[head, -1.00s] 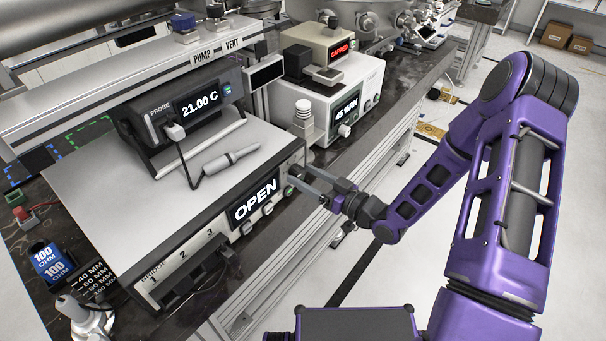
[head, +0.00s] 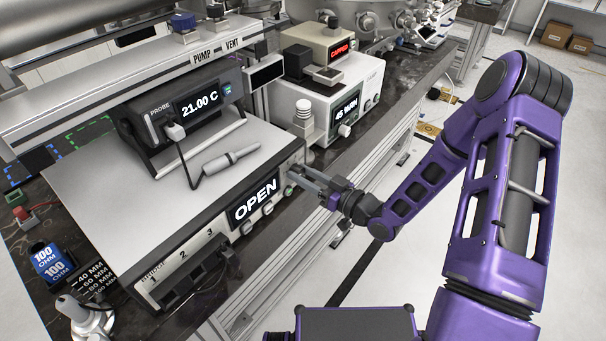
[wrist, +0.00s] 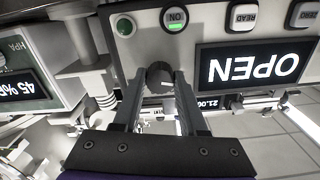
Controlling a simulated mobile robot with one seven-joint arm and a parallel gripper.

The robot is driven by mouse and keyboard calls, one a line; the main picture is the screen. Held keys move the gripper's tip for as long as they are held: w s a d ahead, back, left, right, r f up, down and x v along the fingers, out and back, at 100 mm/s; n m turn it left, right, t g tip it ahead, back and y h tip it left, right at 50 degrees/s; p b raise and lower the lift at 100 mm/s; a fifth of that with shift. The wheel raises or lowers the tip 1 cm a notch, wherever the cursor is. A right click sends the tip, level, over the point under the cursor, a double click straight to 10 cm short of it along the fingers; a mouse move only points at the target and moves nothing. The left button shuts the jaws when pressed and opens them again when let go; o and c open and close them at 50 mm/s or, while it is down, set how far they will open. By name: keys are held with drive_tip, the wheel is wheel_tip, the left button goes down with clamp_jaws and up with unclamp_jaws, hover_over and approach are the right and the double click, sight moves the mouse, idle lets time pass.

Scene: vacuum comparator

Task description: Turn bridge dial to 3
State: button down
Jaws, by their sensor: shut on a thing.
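The bridge dial (wrist: 158,75) is a dark round knob on the light front panel of the bridge unit (head: 135,225), seen in the wrist view. In the head view it is hidden by my gripper. My gripper (head: 298,174) reaches the right end of that panel, and in the wrist view its two fingers (wrist: 162,88) are shut on the dial, one on each side. The unit's display (head: 255,200) reads OPEN; it shows upside down in the wrist view (wrist: 252,67). I cannot read any numbers around the dial.
A probe meter (head: 180,105) reading 21.00 C and a grey probe (head: 232,158) sit on top of the unit. A white box (head: 325,105) with a 45 % display stands behind and right. Buttons (wrist: 176,18) line the panel beside the dial.

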drive_tip(key=shift+m, duration=0.4)
drive_tip(key=m+p, duration=0.1)
drive_tip(key=m, duration=0.3)
drive_tip(key=shift+m, duration=0.3)
drive_tip(key=m, duration=0.4)
drive_tip(key=shift+p, duration=0.4)
drive_tip(key=m, duration=0.5)
drive_tip(key=shift+p, duration=0.4)
drive_tip(key=m, duration=0.5)
drive_tip(key=shift+p, duration=0.35)
drive_tip(key=shift+f+m, duration=0.1)
drive_tip(key=shift+m, duration=0.2)
drive_tip(key=shift+c, duration=2.2)
unclamp_jaws()
